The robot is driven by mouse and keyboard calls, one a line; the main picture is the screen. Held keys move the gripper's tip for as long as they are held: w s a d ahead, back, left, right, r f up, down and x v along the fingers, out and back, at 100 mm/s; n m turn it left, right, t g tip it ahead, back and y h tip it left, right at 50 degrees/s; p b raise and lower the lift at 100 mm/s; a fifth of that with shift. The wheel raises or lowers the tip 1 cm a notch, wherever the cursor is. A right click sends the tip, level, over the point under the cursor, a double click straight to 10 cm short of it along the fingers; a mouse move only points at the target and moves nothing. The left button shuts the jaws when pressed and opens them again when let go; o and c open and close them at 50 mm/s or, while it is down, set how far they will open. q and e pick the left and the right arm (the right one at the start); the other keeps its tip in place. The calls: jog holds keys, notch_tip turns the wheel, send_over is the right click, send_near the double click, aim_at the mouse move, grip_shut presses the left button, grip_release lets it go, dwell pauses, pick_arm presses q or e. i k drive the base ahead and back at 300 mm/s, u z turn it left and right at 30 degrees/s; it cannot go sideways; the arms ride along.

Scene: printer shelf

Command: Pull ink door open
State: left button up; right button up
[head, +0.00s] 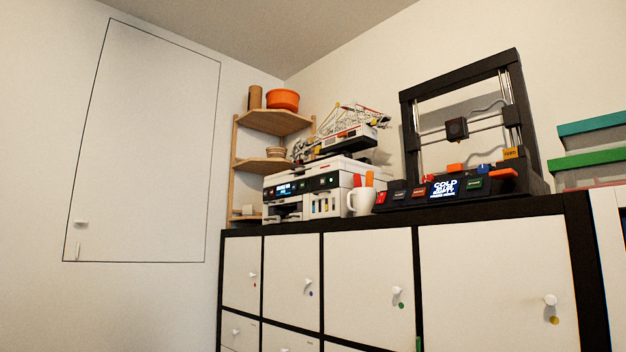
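A white inkjet printer (325,188) stands on top of the black-framed shelf unit, left of its middle. Its dark front panel carries a small lit screen. The ink door (327,203) appears to be the section at the printer's front right, where several coloured ink levels show; whether it is open or shut is too small to tell. A white mug (361,201) holding orange-handled items stands close to the right of that section and may cover part of it. Neither of my grippers is in view.
A black 3D printer (460,185) stands to the right on the shelf unit (495,208). White cabinet doors with knobs lie below. A wooden corner shelf (268,165) stands behind to the left. Stacked boxes (590,160) are at the far right.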

aim_at(325, 203)
jog(key=u, duration=0.7)
jog(key=i, duration=0.7)
jog(key=u, duration=0.6)
jog(key=i, duration=0.85)
jog(key=z, duration=0.45)
